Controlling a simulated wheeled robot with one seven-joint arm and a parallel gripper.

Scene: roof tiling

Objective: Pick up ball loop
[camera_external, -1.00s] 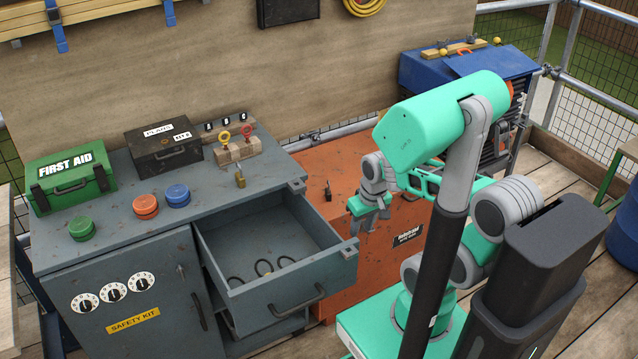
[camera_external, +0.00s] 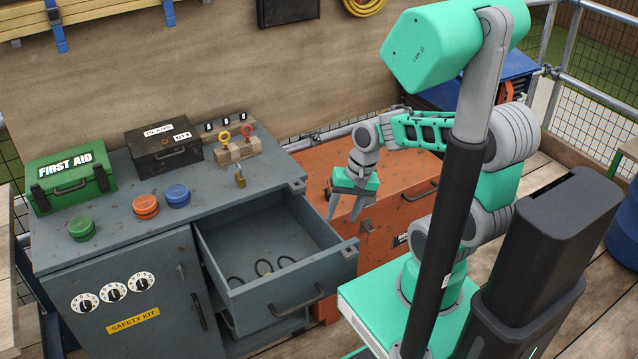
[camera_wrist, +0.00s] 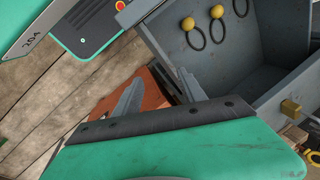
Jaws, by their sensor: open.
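Several ball loops lie in the open drawer (camera_external: 300,292) of the grey cabinet. In the external view a dark ring of one ball loop (camera_external: 264,268) shows on the drawer floor. In the wrist view, at the top, one yellow ball with a black loop (camera_wrist: 187,24) lies beside another ball loop (camera_wrist: 217,12); a third is partly cut off. My gripper (camera_external: 343,210) points down, open and empty, right of the drawer and above its level, in front of the orange chest. Its fingers (camera_wrist: 160,88) also show in the wrist view, apart from the loops.
The cabinet top holds a green first aid box (camera_external: 72,183), a dark case (camera_external: 164,150), coloured round knobs (camera_external: 146,206), a brass padlock (camera_external: 240,179) and a wooden key block (camera_external: 236,150). The orange chest (camera_external: 385,175) stands right of the drawer. The drawer is open above.

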